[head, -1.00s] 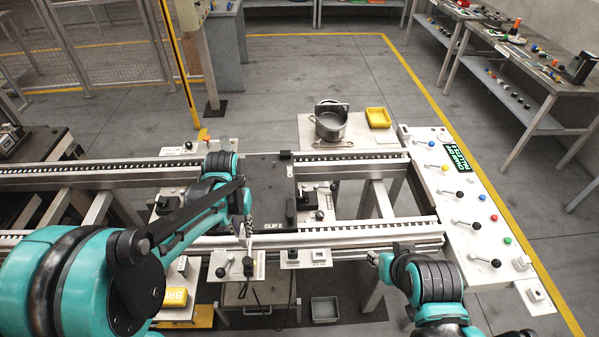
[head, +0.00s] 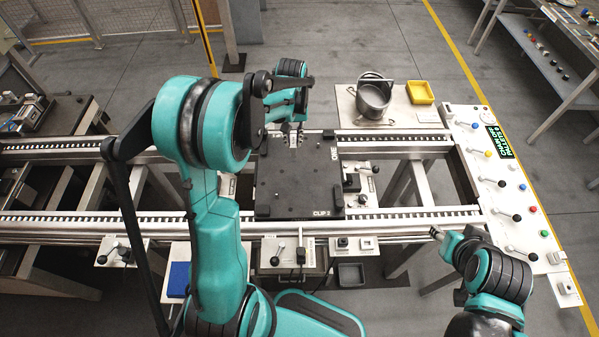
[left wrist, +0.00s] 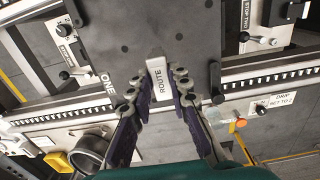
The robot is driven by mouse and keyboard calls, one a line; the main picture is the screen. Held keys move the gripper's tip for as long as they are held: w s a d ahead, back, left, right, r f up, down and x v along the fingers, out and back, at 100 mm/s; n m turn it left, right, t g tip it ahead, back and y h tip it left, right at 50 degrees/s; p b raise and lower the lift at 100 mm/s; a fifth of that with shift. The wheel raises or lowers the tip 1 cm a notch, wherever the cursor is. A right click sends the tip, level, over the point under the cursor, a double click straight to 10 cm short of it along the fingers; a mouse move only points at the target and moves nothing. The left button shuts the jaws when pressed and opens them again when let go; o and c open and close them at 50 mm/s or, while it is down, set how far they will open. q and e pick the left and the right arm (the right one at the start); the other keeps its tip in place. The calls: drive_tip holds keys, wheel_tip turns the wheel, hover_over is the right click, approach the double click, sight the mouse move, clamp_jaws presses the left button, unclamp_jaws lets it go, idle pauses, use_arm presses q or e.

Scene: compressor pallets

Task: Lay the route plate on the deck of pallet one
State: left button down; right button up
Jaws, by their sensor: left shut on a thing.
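The route plate (left wrist: 158,82) is a small pale grey block marked ROUTE, between the fingers of my left gripper (left wrist: 160,88). Pallet one (head: 300,190) is the dark, flat deck marked ONE, on the two rails in the middle of the head view; it also fills the top of the left wrist view (left wrist: 140,25). My left gripper, in the head view (head: 294,137), is shut on the plate at the deck's far edge. The plate overlaps the deck in the left wrist view; I cannot tell whether it touches.
A pot (head: 373,100) and a yellow tray (head: 420,92) stand behind the rails. A white control panel (head: 510,205) with coloured buttons and levers is at the right. A small lever (head: 364,168) sits right of the deck. The deck's middle is mostly bare.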

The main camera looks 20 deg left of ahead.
use_arm(q)
drive_tip(key=shift+s+d+f+b, duration=0.5)
drive_tip(key=shift+s+d+f, duration=0.45)
drive_tip(key=shift+s+f, duration=0.55)
drive_tip(key=shift+s+d+f+b, duration=0.5)
drive_tip(key=shift+s+d+f, duration=0.6)
drive_tip(key=shift+f, duration=0.75)
drive_tip(key=shift+s+d+f+b, duration=0.5)
drive_tip(key=shift+s+d+f, duration=0.35)
drive_tip(key=shift+s+f, duration=0.7)
drive_tip(key=shift+w+f, duration=0.1)
drive_tip(key=shift+f, duration=0.2)
drive_tip(key=c, duration=1.4)
unclamp_jaws()
drive_tip(key=shift+r, duration=0.1)
